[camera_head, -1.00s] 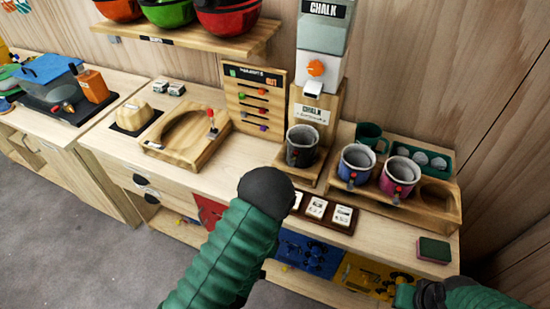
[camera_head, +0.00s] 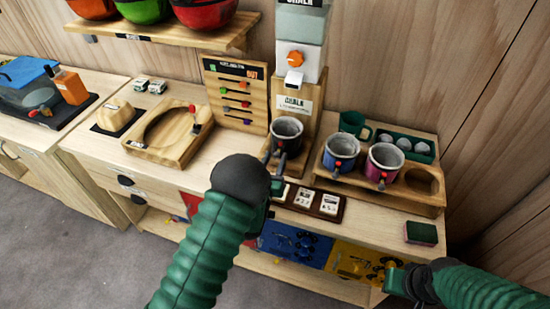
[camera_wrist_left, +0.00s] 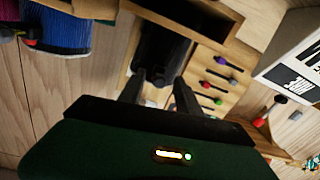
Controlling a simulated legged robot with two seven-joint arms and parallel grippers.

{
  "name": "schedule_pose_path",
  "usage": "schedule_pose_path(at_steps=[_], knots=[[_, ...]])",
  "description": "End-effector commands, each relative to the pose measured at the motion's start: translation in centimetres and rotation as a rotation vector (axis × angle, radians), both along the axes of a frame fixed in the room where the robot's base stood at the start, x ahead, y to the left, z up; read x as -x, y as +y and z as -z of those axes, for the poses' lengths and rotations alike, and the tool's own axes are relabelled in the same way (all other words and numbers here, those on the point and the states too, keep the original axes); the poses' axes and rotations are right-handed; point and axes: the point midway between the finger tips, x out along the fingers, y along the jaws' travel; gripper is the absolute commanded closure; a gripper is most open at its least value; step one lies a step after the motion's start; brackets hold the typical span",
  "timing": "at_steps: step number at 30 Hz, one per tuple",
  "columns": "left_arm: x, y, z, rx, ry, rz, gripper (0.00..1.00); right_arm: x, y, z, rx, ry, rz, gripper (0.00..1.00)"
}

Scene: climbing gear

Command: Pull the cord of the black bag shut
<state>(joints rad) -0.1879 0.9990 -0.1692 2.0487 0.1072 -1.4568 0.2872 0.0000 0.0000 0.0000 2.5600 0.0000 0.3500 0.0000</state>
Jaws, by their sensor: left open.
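The black bag (camera_head: 287,133) stands upright in front of the chalk dispenser, its grey inside showing at the open top. In the left wrist view the black bag (camera_wrist_left: 163,48) is a dark shape ahead of the fingers. My left gripper (camera_head: 276,164) is just in front of the bag, partly hidden by my dark wrist. In the wrist view my left gripper (camera_wrist_left: 159,82) has its two fingers apart, with nothing clearly between them. The bag's cord is too dark to make out. My right gripper (camera_head: 390,279) is low at the right, away from the bag; its fingers are unclear.
The blue bag (camera_head: 341,150) and magenta bag (camera_head: 384,163) stand in a wooden rack (camera_head: 440,199) to the right. The chalk dispenser (camera_head: 298,65) rises behind the black bag. A card tray (camera_head: 329,206) lies in front. A wooden bowl block (camera_head: 172,135) is left.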

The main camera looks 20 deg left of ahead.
Motion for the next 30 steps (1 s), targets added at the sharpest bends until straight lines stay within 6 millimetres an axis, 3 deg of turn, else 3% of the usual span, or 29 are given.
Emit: schedule_pose_path(at_steps=[7, 16, 30], knots=[[-0.10, 0.01, 0.05, 0.000, 0.000, 0.000, 0.61, 0.01, 0.00, 0.01, 0.000, 0.000, 0.000, 0.75], [-0.08, 0.00, 0.04, 0.000, 0.000, 0.000, 1.00, 0.00, 0.00, 0.01, 0.000, 0.000, 0.000, 0.75], [-0.06, 0.00, 0.05, 0.000, 0.000, 0.000, 1.00, 0.00, 0.00, 0.01, 0.000, 0.000, 0.000, 0.75]])
